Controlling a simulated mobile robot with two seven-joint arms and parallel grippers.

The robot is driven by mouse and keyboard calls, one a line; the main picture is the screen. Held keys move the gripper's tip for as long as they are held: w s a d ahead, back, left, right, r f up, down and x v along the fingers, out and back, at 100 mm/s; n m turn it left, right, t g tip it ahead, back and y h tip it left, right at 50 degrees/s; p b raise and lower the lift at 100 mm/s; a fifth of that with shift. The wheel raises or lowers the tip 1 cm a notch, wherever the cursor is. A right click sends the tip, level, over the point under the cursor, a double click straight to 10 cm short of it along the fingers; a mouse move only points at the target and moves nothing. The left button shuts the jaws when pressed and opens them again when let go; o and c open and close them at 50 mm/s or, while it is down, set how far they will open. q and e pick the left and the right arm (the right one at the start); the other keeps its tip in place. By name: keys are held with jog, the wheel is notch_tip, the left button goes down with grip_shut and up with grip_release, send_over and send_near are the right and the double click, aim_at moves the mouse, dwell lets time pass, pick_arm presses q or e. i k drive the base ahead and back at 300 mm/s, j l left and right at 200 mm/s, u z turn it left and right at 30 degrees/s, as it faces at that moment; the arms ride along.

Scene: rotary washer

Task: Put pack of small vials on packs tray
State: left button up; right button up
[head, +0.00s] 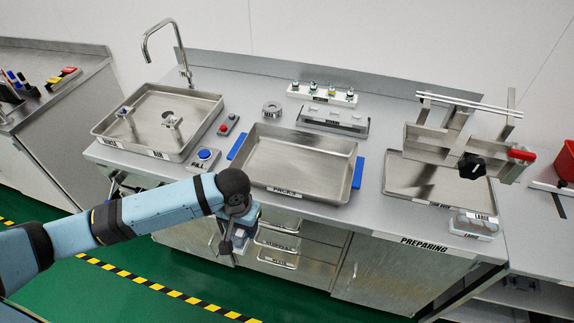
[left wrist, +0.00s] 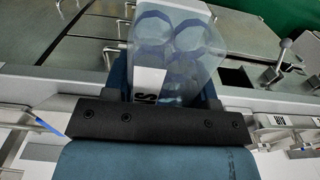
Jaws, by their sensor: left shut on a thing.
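The packs tray (head: 262,182) is a shallow, empty metal tray with blue handles, labelled PACKS, on the middle of the counter. My left gripper (head: 236,242) is in front of the counter's front edge, near the drawers and below the tray's left front corner. In the left wrist view my left gripper (left wrist: 164,92) is shut on a clear pack of small vials (left wrist: 170,45), with round vial shapes inside and a white label starting with S. In the head view the pack is mostly hidden by my wrist. My right gripper is not in view.
A sink basin (head: 110,125) with a tap stands left of the tray, with a blue FILL button (head: 205,154) between. A rack of vials (head: 322,94) stands behind the tray.

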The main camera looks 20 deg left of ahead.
aim_at(267, 170)
jog(key=j+z, duration=0.3)
jog(key=j, duration=1.55)
